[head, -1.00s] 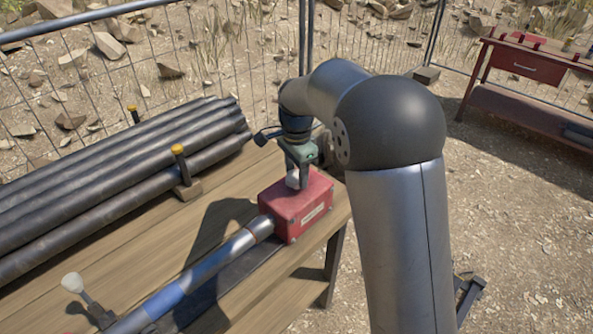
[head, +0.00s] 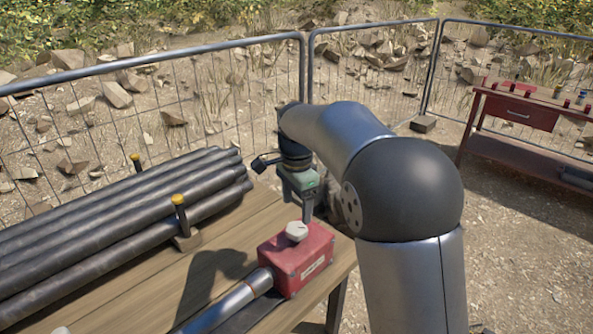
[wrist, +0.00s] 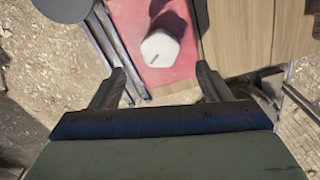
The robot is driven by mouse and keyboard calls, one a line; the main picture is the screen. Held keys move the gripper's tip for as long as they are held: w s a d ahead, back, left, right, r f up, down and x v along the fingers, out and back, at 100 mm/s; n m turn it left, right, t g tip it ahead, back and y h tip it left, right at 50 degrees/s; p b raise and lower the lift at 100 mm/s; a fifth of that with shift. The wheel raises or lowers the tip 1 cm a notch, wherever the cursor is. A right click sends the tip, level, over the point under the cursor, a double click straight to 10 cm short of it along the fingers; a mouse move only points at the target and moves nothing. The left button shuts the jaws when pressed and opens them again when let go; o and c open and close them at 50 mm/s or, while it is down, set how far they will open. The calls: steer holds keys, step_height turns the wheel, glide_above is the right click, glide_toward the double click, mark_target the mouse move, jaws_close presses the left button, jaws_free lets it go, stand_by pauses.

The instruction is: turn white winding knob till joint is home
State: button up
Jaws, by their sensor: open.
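The white winding knob (head: 297,231) sits on top of the red box (head: 296,262) at the right end of the wooden bench. It also shows in the wrist view (wrist: 160,48), with a dark mark on its top face, on the red top of the box (wrist: 148,78). My gripper (head: 307,216) is above and slightly behind the knob in the head view, apart from it. In the wrist view my gripper (wrist: 164,82) has its two fingers spread wide with nothing between them. A metal pipe (head: 225,308) joins the box at its lower left.
Dark pipes (head: 110,215) lie stacked on the left of the bench (head: 215,262), held by posts with yellow tops (head: 178,200). A wire fence (head: 230,95) stands behind. A red table (head: 520,115) is at the far right.

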mark_target(296, 227)
step_height(296, 227, up, 11)
steer(key=shift+f, duration=0.1)
stand_by(1.2)
steer(key=s+d+f+n, duration=0.4)
steer(key=s+d+f, duration=0.1)
steer(key=s, duration=0.5)
steer(key=s+d+f+n, duration=0.4)
steer(key=s+d+f, duration=0.1)
steer(key=s, duration=0.5)
steer(key=s+d+f+n, duration=0.3)
steer(key=s+d+f, duration=0.2)
steer(key=s, duration=0.5)
steer(key=shift+d+f+n, duration=0.15)
steer(key=shift+f+n, duration=0.25)
steer(key=shift+f, duration=0.25)
